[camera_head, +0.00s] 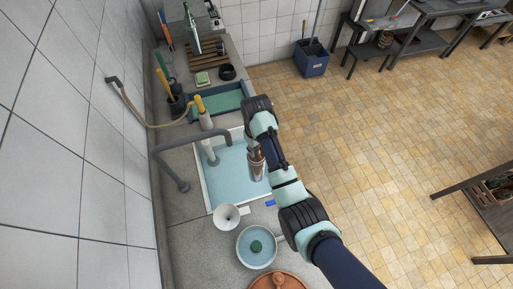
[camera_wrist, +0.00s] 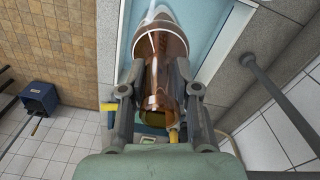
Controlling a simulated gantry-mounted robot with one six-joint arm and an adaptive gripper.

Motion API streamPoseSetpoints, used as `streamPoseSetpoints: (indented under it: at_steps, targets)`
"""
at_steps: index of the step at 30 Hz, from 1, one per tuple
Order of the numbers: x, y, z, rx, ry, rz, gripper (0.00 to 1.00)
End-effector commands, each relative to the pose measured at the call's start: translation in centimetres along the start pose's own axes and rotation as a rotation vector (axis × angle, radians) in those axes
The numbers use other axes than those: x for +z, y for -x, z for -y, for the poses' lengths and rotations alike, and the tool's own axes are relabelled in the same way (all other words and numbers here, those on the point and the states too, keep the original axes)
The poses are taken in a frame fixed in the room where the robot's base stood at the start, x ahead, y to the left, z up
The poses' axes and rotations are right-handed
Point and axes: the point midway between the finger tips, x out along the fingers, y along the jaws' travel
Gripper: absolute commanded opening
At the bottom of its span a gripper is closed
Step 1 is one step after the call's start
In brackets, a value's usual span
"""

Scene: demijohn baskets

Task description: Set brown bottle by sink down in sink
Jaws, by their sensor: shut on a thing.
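The brown bottle (camera_wrist: 166,47) is see-through amber glass with a pale band, held between the two fingers of my gripper (camera_wrist: 160,78). In the head view the bottle (camera_head: 256,166) hangs below my gripper (camera_head: 256,150), over the right part of the sink (camera_head: 228,176). The sink is a white-rimmed basin with a light blue inside. It also shows behind the bottle in the wrist view (camera_wrist: 205,25). My gripper and wrist hide part of the bottle in the head view. I cannot tell whether the bottle touches the basin floor.
A grey bent tap pipe (camera_head: 167,146) stands left of the sink. A white funnel (camera_head: 227,216) and a pale blue pan (camera_head: 257,248) with a green thing in it stand in front. A green-blue tray (camera_head: 222,103) lies behind. Tiled floor opens to the right.

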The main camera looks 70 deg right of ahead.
Motion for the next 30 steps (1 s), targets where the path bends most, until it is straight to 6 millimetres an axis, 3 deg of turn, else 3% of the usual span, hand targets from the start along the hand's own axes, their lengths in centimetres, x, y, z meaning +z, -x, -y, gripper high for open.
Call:
streamPoseSetpoints:
  at_steps: [30]
  targets:
    - [0.1,-11.6,0.0,0.000,0.000,0.000,0.00]
